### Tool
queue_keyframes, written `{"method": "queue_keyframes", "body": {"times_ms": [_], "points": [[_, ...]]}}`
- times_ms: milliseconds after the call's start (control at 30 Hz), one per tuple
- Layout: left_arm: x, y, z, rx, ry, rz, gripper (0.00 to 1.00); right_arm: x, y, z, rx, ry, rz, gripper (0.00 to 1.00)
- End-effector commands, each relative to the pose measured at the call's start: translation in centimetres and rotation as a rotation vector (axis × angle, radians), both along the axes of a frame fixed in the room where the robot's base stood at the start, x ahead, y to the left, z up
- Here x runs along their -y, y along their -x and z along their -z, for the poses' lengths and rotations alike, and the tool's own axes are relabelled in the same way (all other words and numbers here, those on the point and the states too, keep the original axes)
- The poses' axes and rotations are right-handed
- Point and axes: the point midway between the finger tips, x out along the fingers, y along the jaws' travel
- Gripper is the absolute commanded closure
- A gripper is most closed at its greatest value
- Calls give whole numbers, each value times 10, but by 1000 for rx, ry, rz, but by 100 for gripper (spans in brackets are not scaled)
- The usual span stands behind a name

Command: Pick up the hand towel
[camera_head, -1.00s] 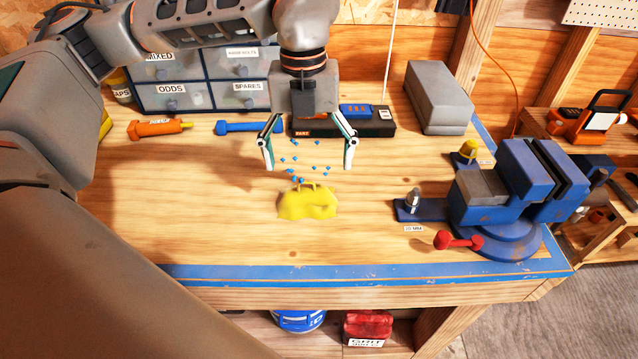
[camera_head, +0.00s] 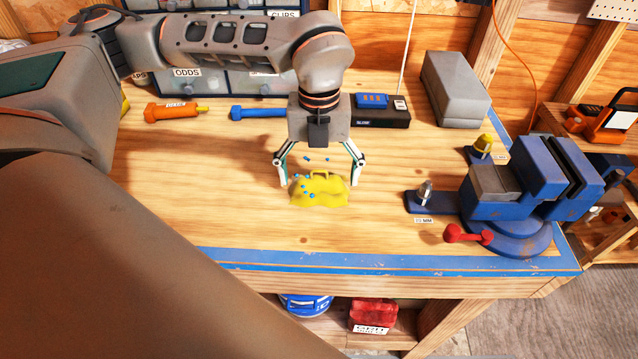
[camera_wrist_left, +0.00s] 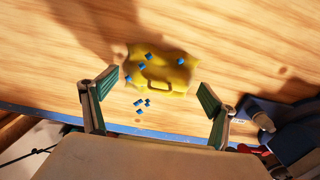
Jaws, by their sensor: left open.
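The hand towel (camera_head: 328,193) is a crumpled yellow cloth with a raised fold, lying on the wooden workbench in the head view. My left gripper (camera_head: 319,183) points down over it, fingers open, one on each side of the cloth. In the left wrist view the towel (camera_wrist_left: 172,76) lies ahead of and between the two fingers of the gripper (camera_wrist_left: 158,90), with nothing held. Small blue bits (camera_head: 305,186) show on the towel and around it. I cannot tell the exact gap between fingertips and bench. My right gripper is not in view.
A blue vise (camera_head: 500,195) with a red handle (camera_head: 467,234) stands to the right. A grey block (camera_head: 455,88), a dark case (camera_head: 383,112), a blue tool (camera_head: 257,113), an orange tool (camera_head: 172,111) and drawers (camera_head: 190,84) are behind. The bench front (camera_head: 300,243) is clear.

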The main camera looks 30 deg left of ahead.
Motion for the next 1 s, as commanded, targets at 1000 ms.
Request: {"method": "queue_keyframes", "body": {"times_ms": [1000], "points": [[0, -1, -55, 6, 1, 0, 49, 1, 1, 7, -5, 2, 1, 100]]}}
